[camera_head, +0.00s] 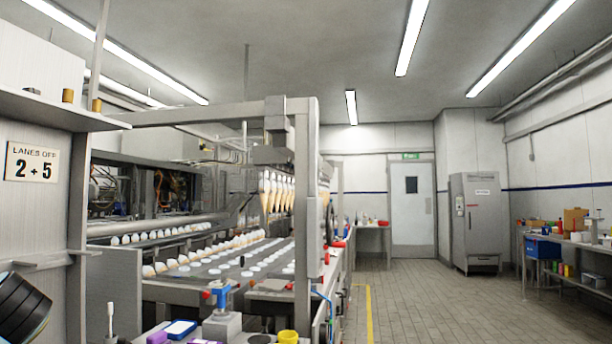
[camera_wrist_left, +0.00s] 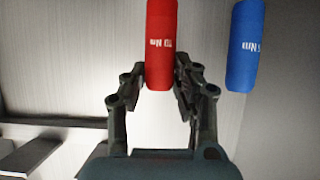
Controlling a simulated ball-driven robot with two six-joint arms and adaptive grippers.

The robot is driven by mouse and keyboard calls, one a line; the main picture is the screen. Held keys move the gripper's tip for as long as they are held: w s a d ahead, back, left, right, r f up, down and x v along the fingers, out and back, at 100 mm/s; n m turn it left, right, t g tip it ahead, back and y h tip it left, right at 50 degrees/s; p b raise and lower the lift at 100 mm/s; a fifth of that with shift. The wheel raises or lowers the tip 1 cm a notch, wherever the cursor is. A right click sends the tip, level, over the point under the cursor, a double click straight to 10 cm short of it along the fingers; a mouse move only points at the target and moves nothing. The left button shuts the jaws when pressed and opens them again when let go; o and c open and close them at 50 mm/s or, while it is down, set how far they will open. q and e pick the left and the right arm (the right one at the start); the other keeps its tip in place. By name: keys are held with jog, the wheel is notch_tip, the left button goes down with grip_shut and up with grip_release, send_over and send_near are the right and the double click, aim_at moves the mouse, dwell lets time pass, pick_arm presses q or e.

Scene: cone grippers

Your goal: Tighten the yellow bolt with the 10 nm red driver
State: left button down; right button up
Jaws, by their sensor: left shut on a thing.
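In the left wrist view, the red driver (camera_wrist_left: 160,45) has white lettering that reads like 10 Nm. It hangs between the fingers of my left gripper (camera_wrist_left: 160,76), which is shut on its lower part. The driver's upper end runs out of the picture. A blue driver (camera_wrist_left: 245,45) with partly readable Nm lettering hangs just to the right, apart from the gripper. Neither driver nor gripper shows in the head view. I cannot make out the yellow bolt in either view. My right gripper is not in view.
In the head view, a machine with rows of cones (camera_head: 270,190) fills the middle. A cluttered bench with a yellow cup (camera_head: 288,337) and a blue-topped fixture (camera_head: 221,290) is in front. A sign (camera_head: 31,165) reads Lanes off 2 + 5. The tiled floor (camera_head: 440,305) at right is clear.

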pick_arm(q)
jog(key=shift+r+p, duration=1.9)
jog(key=shift+r, duration=0.4)
jog(key=shift+r+p, duration=0.55)
jog(key=shift+r, duration=0.15)
jog(key=shift+f, duration=0.1)
